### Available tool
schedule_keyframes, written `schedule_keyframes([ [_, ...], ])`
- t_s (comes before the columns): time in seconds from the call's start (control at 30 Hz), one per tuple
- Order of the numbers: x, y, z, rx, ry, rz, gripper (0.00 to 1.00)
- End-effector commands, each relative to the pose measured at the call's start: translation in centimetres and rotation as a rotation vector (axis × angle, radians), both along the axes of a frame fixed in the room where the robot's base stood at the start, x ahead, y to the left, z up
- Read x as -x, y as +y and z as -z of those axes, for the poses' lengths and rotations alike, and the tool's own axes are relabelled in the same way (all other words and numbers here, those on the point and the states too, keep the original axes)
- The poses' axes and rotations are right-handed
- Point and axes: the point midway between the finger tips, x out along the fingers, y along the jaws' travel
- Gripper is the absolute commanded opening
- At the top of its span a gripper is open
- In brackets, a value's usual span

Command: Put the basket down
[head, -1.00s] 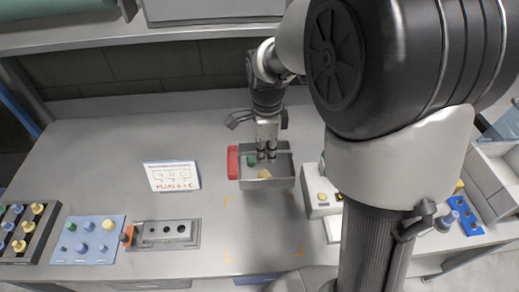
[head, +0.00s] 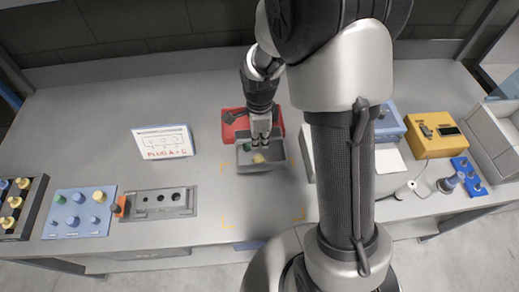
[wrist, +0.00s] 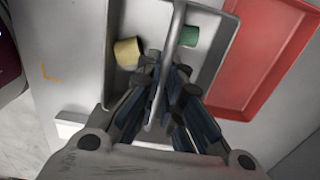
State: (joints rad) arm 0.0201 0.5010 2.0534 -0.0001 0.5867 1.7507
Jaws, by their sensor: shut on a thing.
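A grey basket (head: 243,160) hangs from my gripper (head: 261,137), which is shut on its bar handle. The handle (wrist: 179,25) crosses the basket in the wrist view and runs down between my fingers (wrist: 170,85). Inside the basket lie a yellow piece (wrist: 127,53) and a green piece (wrist: 191,37). A yellow corner-marked square (head: 224,222) lies on the bench. In the head view the basket overlaps the square's back part. I cannot tell whether the basket's bottom touches the bench.
A red tray (head: 234,124) lies right behind the basket; it also shows in the wrist view (wrist: 262,55). A white sign (head: 163,142) and a grey socket block (head: 158,203) stand to the left. A yellow box (head: 422,135) is at the right. The marked square's front is clear.

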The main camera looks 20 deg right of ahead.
Motion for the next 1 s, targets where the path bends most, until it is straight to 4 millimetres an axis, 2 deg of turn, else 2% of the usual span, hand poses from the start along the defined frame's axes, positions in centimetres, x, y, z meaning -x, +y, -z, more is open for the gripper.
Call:
schedule_keyframes([
  [0.13, 0.0, 0.0, 1.2, 0.0, 0.001, 0.0, 0.0],
  [0.33, 0.1, 0.0, 4.2, 0.0, 0.002, 0.0, 0.0],
  [0.7, 0.0, 0.0, 4.6, 0.0, 0.0, 0.0, 0.0],
  [0.73, 0.0, 0.0, 4.6, 0.0, 0.0, 0.0, 0.08],
  [1.0, 0.0, 0.0, 4.5, 0.0, 0.0, 0.0, 0.26],
])
